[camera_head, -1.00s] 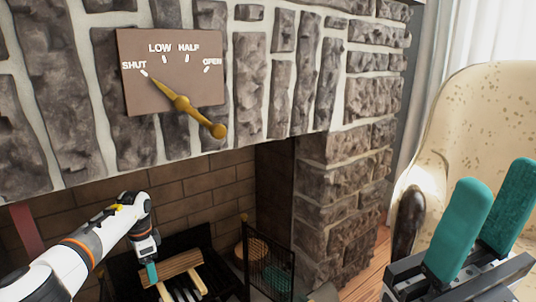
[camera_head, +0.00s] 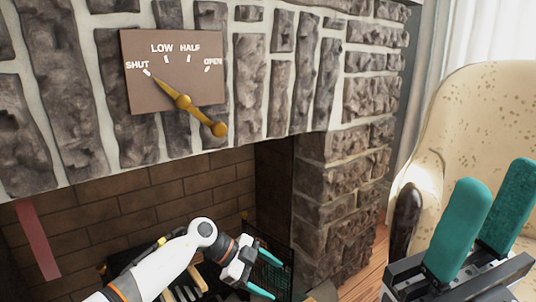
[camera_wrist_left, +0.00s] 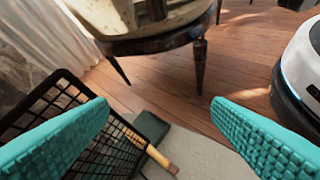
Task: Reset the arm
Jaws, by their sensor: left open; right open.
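My left arm reaches in from the bottom left in front of the fireplace opening. My left gripper (camera_head: 276,277) is open and empty, its teal fingers pointing right in front of the black mesh screen (camera_head: 279,241). In the left wrist view, the fingers (camera_wrist_left: 160,106) are wide apart with nothing between them; the mesh screen (camera_wrist_left: 122,146) is by the left finger. My right gripper (camera_head: 500,182) is open and empty at the lower right, its teal fingers pointing up in front of the cream armchair.
A brown plate (camera_head: 150,95) on the stone wall has a brass lever (camera_head: 203,117), its pointed end toward SHUT. Stone pillar (camera_head: 340,190) and cream armchair (camera_head: 485,110) stand right. The wrist view shows wooden floor (camera_wrist_left: 170,80) and a white rounded object (camera_wrist_left: 300,65).

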